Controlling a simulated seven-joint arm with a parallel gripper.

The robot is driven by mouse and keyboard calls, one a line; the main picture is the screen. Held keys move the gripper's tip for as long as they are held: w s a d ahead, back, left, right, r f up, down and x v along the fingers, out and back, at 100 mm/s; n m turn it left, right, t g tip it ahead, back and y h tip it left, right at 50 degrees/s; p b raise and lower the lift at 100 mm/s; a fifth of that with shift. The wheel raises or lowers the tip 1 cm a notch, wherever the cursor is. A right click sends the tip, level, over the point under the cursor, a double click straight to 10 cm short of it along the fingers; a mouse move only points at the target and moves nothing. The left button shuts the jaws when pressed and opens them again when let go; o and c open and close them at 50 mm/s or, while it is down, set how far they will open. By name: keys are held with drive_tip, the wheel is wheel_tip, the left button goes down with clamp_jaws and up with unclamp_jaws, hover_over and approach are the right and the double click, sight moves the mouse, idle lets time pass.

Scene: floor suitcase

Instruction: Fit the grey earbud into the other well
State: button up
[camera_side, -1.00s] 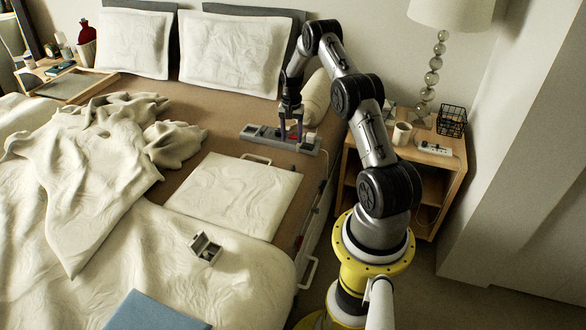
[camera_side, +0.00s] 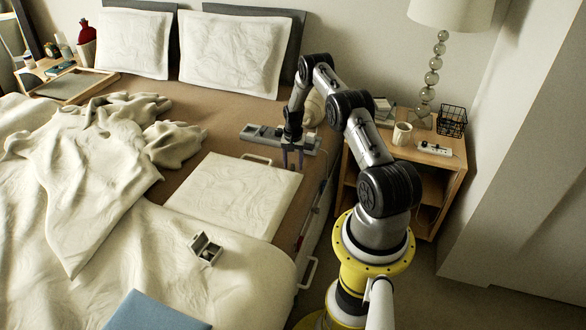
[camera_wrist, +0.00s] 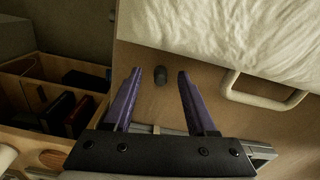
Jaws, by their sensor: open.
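The grey earbud (camera_wrist: 160,75) shows in the wrist view as a small dark stub on the tan bed surface. It lies between the tips of my gripper (camera_wrist: 159,72), apart from both purple fingers. In the side view my gripper (camera_side: 293,160) points down near the bed's right edge, open and empty. The earbud cannot be made out there. A small open case (camera_side: 206,249) lies on the pale bedding towards the front. It has a raised lid and a dark thing inside; its wells are too small to tell apart.
A white padded panel (camera_side: 235,197) with a handle (camera_wrist: 265,98) lies beside my gripper. A grey tray (camera_side: 262,134) lies behind it. Crumpled bedding (camera_side: 90,150) covers the left. A nightstand (camera_side: 450,162) with a mug (camera_side: 402,134) and lamp stands to the right.

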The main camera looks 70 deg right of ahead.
drive_tip(key=shift+f, duration=0.4)
drive_tip(key=shift+c, duration=0.2)
clamp_jaws()
drive_tip(key=shift+r, duration=0.1)
